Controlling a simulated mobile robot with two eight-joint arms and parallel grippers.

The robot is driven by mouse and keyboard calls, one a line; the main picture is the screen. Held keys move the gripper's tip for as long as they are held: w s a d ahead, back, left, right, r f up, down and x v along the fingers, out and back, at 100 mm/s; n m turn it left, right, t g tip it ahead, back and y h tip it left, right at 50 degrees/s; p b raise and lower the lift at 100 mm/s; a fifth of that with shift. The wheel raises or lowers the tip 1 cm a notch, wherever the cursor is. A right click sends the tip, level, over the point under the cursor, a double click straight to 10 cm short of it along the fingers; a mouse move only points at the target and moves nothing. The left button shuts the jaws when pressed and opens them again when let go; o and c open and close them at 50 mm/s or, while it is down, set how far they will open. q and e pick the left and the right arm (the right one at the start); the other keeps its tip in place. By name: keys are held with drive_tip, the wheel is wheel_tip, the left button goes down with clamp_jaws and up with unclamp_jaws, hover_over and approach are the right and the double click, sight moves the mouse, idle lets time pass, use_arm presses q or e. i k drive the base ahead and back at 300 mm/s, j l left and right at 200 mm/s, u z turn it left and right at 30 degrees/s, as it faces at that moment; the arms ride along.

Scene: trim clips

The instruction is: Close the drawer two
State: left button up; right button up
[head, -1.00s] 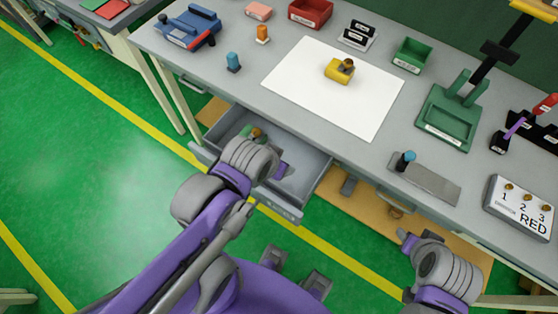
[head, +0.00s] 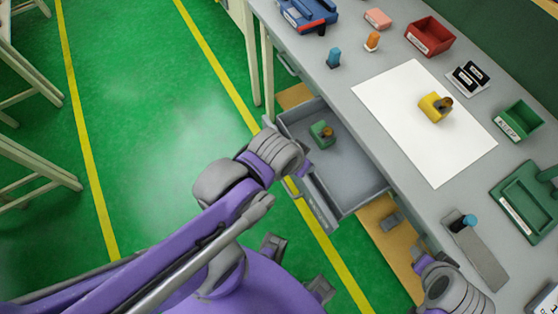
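A grey drawer (head: 352,178) stands pulled out from under the grey workbench; no number on it can be read. A green block with a brown knob (head: 321,133) lies inside it near the left end. My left gripper (head: 305,168) is at the drawer's front panel, overlapping it in the head view; I cannot tell if it touches. Its fingers are small and partly hidden by the wrist, so their opening is unclear. My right gripper (head: 422,262) is low by the bench's front edge, right of the drawer, its opening also unclear.
On the bench (head: 335,95) lies a white sheet (head: 440,150) with a yellow block (head: 434,106). A red bin (head: 430,37), green bin (head: 518,121) and blue device (head: 306,14) stand around it. The green floor (head: 190,130) left of the drawer is clear.

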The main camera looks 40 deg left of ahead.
sight(344, 180)
drive_tip(key=u, duration=1.25)
drive_tip(key=k+l+z, duration=0.1)
drive_tip(key=z, duration=0.15)
drive_tip(key=k+l+z, duration=0.25)
drive_tip(key=j, duration=0.05)
